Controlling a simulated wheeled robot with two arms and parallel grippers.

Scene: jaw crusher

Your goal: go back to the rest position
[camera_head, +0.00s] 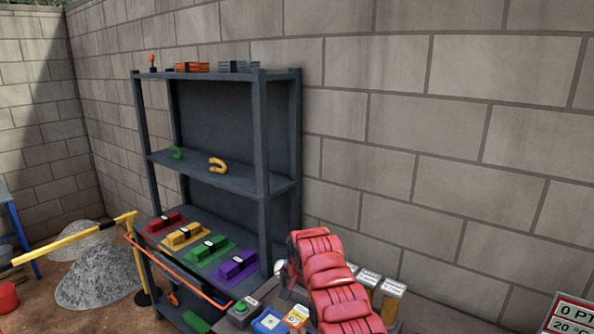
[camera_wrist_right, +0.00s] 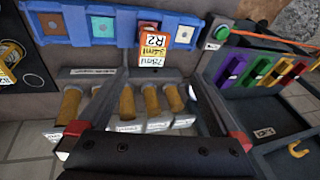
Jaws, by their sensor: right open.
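My right gripper (camera_wrist_right: 157,88) is open, with its two grey fingers spread and nothing held between them. In the head view my red-sleeved right arm comes up from the bottom, and the right gripper (camera_head: 284,276) is small and partly hidden at its left. In the wrist view an orange-and-white labelled card (camera_wrist_right: 153,40), marked R2, is beyond the fingertips at a blue tray (camera_wrist_right: 63,24). Several brown cylinders (camera_wrist_right: 126,103) with white labelled ends appear below and between the fingers. My left gripper is not in view.
A dark shelf unit (camera_head: 262,130) stands against the block wall, with red, yellow, green and purple blocks (camera_head: 237,265) on its low shelf. A green-button box (camera_head: 241,311) is beside my arm. A yellow barrier (camera_head: 70,240) and gravel pile (camera_head: 100,277) are left.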

